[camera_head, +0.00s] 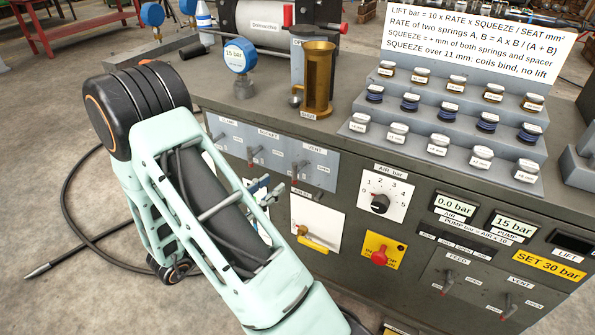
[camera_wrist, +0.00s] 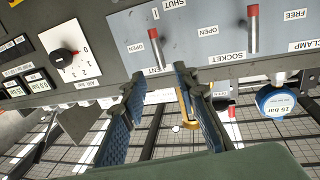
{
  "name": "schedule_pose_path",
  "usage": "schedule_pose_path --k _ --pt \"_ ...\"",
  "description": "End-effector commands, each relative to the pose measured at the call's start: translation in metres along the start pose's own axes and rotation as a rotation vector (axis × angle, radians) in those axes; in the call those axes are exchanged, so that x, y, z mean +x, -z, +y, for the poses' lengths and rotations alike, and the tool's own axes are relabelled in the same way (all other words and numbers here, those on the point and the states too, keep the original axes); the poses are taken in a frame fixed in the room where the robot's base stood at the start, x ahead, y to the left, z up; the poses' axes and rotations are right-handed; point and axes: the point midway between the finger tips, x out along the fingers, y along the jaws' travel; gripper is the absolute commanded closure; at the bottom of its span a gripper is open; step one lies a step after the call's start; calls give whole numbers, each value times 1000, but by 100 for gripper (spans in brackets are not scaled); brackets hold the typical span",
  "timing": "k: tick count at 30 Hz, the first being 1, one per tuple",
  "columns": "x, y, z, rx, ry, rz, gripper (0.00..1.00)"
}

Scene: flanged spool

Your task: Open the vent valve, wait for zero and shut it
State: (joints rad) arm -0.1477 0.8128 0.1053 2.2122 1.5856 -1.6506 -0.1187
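The vent lever (camera_wrist: 157,48), thin with a red tip, is on a grey panel marked SHUT and OPEN in the wrist view. In the head view a vent lever (camera_head: 297,176) shows at the right end of the upper panel. Another lever marked VENT (camera_head: 510,304) sits on the lower right panel. My gripper (camera_wrist: 158,76) is open, its blue fingers apart and their tips just short of the upper vent lever, with no contact visible. In the head view my arm hides most of the gripper. The blue gauge (camera_head: 239,56) reads 15 bar, as does the pump display (camera_head: 513,226).
The socket lever (camera_wrist: 252,30) stands beside the vent lever. The air dial (camera_head: 381,201) and red button (camera_head: 380,257) are to the right. A brass cup (camera_head: 318,75) and spring racks (camera_head: 450,110) stand on the bench.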

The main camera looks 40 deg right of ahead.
Motion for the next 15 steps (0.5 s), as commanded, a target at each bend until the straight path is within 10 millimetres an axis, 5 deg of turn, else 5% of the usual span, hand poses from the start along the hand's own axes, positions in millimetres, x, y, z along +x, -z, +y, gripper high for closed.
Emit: schedule_pose_path --k 15 --pt "89 1 1 2 -3 1 72"
